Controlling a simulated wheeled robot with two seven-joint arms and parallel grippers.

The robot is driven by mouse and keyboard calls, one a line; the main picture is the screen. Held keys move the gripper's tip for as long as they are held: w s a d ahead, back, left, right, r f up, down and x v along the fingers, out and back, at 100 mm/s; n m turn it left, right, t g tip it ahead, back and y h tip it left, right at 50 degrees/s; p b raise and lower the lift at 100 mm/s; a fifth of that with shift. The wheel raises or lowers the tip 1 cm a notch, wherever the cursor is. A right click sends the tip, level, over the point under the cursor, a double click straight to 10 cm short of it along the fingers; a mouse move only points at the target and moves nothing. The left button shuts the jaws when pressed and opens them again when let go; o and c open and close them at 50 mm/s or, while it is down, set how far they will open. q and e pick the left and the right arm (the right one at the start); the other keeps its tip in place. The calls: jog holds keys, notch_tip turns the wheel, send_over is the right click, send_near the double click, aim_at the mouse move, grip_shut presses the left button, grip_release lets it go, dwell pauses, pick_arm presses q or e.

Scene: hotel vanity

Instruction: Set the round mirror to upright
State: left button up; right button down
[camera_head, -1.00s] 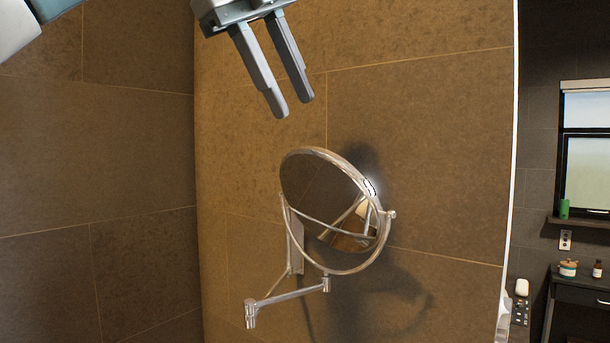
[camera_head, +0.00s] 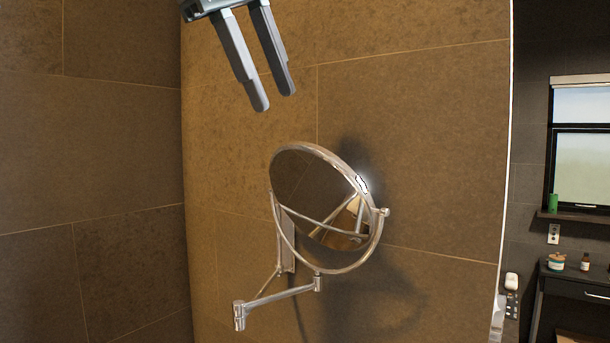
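The round mirror (camera_head: 318,182) is a chrome-rimmed disc held in a curved yoke, on a jointed arm (camera_head: 280,294) fixed to the tiled wall. Its disc is tilted in the yoke, with the rim standing away from the yoke's lower curve. My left gripper (camera_head: 276,101) is above the mirror and a little to its left, pointing down. Its two fingers are apart with a narrow gap, and nothing is between them. It does not touch the mirror. My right gripper is not in view.
Brown tiled wall (camera_head: 410,150) lies behind the mirror, with free room around it. At the right, past a bright edge, are a window (camera_head: 582,165), a green item (camera_head: 553,202) on its sill, and a dark table (camera_head: 575,290) with small jars.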

aim_at(305, 187)
pick_arm(q)
jog(key=p+x, duration=0.3)
jog(key=x, duration=1)
jog(key=shift+w+d+f, duration=0.1)
jog(key=shift+w+f, duration=0.05)
jog(key=shift+f, duration=0.2)
jog(key=shift+w+d+f, duration=0.15)
jog(key=shift+w+f, duration=0.05)
jog(key=shift+f, duration=0.35)
jog(key=shift+c, duration=0.3)
grip_shut()
